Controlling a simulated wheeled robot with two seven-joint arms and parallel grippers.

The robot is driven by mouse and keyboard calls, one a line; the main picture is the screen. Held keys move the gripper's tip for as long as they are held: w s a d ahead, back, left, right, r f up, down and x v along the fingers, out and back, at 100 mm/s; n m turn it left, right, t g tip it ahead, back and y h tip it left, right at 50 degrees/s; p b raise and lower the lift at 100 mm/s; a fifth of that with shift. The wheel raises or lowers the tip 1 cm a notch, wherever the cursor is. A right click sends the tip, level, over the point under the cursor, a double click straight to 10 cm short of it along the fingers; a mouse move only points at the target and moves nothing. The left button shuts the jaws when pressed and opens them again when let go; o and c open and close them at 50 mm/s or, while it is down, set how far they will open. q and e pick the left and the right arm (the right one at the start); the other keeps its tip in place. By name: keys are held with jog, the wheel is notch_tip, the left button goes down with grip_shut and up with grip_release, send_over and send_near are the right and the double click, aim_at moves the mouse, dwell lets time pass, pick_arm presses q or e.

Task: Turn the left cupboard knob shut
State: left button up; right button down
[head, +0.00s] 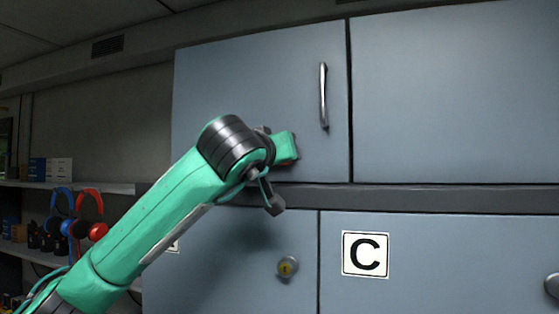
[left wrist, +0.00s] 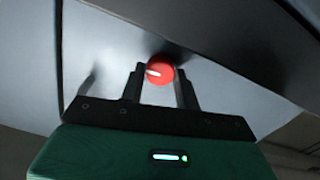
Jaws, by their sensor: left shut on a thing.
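My left arm reaches from the lower left to the bottom of the upper left cupboard door (head: 250,85) in the head view. My left gripper (left wrist: 160,74) shows in the left wrist view with its two dark fingers on either side of a round red knob (left wrist: 160,70). The gripper is shut on this knob, which has a short white mark on its face. In the head view my green wrist hides nearly all of the knob, and the fingers cannot be made out. My right gripper is in neither view.
The upper left door has a vertical metal handle (head: 323,95). A lower door carries a silver lock with a yellow centre (head: 288,267); the door beside it has a "C" label (head: 365,255). Shelves with red headphones (head: 90,215) and blue headphones stand at the far left.

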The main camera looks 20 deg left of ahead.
pick_arm(q)
jog(key=n+b, duration=0.3)
jog(key=shift+f, duration=0.25)
jog(key=n+b, duration=0.2)
jog(key=n, duration=0.1)
jog(key=shift+n+b, duration=0.35)
jog(key=shift+n, duration=0.05)
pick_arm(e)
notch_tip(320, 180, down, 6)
pick_arm(q)
jog(key=shift+n+b, duration=0.65)
jog(key=shift+n, duration=0.25)
jog(key=n+b, duration=0.2)
jog(key=n, duration=0.1)
jog(key=shift+n, duration=0.3)
jog(key=n+b, duration=0.2)
jog(key=n, duration=0.1)
jog(key=shift+r, duration=0.1)
jog(key=shift+r+n+b, duration=0.1)
jog(key=shift+n+b, duration=0.25)
jog(key=shift+n, duration=0.65)
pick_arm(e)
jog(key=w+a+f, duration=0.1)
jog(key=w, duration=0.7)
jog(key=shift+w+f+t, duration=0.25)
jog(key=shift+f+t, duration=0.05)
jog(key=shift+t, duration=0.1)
